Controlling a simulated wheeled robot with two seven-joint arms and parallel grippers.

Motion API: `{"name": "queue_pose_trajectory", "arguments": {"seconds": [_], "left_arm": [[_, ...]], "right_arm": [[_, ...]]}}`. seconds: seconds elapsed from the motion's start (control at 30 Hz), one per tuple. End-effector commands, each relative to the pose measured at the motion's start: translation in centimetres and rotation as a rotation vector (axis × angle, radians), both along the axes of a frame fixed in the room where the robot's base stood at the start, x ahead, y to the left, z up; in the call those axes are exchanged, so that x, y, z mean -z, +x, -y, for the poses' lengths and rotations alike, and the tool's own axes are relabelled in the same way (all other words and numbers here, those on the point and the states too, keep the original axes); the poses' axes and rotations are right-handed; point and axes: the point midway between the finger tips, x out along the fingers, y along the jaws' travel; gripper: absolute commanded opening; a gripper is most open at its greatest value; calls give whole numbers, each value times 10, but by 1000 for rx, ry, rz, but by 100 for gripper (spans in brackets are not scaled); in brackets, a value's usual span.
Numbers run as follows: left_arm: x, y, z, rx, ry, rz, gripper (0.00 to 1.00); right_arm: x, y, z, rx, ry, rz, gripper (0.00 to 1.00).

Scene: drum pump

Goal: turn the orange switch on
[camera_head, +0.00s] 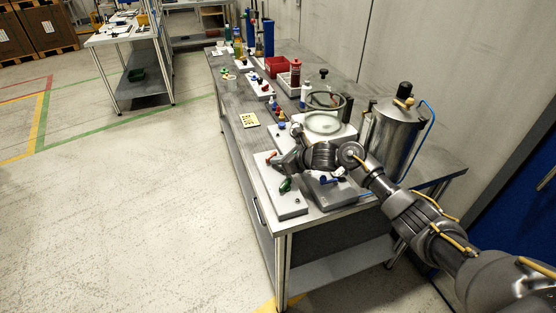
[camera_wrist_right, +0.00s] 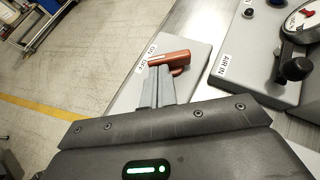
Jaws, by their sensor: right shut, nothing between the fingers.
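The orange switch (camera_wrist_right: 172,60) is a lever handle on a light grey panel (camera_wrist_right: 192,48), close to printed labels, one reading ON. My right gripper (camera_wrist_right: 156,72) is shut and empty. Its fingertips are right at the orange handle and overlap its lower left part in the wrist view; I cannot tell if they touch. In the head view the orange switch (camera_head: 271,155) is a small spot at the far end of the panel (camera_head: 290,208), with my right gripper (camera_head: 275,162) next to it. My left gripper is not in view.
A green handle (camera_head: 286,185) sits on the same panel, nearer the front. A grey box (camera_wrist_right: 248,62) labelled AIR IN, with black knobs and a gauge, stands to the right. A steel drum (camera_head: 393,140) stands behind my arm. The floor left of the table is clear.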

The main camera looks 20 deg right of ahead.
Motion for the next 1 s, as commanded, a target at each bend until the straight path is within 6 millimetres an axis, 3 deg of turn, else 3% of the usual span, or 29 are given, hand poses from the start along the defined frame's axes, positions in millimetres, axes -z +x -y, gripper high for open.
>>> {"name": "queue_pose_trajectory", "arguments": {"seconds": [0.17, 0.4, 1.0], "left_arm": [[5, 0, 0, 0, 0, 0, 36], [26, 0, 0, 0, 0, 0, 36], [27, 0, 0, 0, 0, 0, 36]], "right_arm": [[2, 0, -2, 36, -5, 1, 0], [3, -1, -9, 128, -2, 3, 0], [1, 0, -6, 128, -1, -1, 0]]}}
